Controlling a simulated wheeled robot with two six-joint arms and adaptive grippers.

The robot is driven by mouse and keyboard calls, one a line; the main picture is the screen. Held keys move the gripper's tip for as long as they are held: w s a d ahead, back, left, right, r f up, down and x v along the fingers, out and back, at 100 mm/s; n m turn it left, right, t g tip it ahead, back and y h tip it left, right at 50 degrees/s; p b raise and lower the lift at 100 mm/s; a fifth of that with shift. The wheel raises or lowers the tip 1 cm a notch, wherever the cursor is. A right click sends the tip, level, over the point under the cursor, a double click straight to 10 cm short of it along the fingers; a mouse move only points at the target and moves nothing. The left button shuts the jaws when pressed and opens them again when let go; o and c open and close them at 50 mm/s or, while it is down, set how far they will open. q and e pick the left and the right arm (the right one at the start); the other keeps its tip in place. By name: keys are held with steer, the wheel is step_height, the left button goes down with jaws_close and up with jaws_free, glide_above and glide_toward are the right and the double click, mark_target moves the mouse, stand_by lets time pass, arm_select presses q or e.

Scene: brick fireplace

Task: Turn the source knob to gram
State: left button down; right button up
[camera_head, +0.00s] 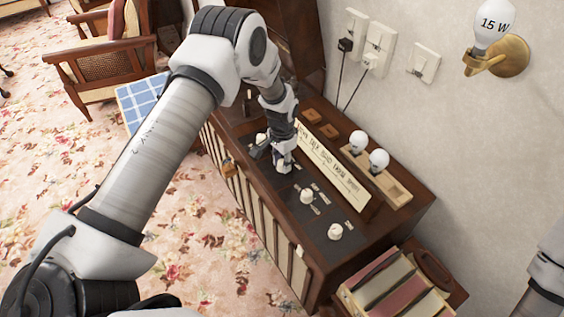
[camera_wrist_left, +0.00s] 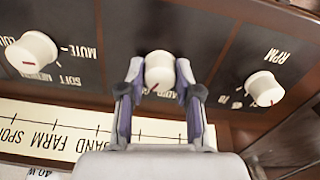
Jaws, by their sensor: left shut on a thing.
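The source knob (camera_wrist_left: 159,70) is white with a red pointer mark, on the radio's dark panel. It sits between the two fingertips of my left gripper (camera_wrist_left: 158,82), which is shut on it. In the left wrist view the panel lettering is upside down, and the fingers and knob hide most of this knob's label. The pointer is towards the lower side of that picture. In the head view my left gripper (camera_head: 283,164) reaches down onto the panel and hides the knob. My right gripper is not in view.
A knob marked RPM (camera_wrist_left: 264,88) and one marked MUTE and SOFT (camera_wrist_left: 32,55) flank the held knob. The wooden cabinet (camera_head: 404,226) has a dial strip (camera_head: 333,167) and two bulbs (camera_head: 379,159) behind the panel. A crate of records (camera_head: 388,285) stands at the right.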

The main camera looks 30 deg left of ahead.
mark_target(282, 162)
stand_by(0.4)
arm_select(q)
steer(key=c, duration=0.8)
jaws_free()
step_height(282, 162, up, 12)
steer(key=shift+f, duration=0.1)
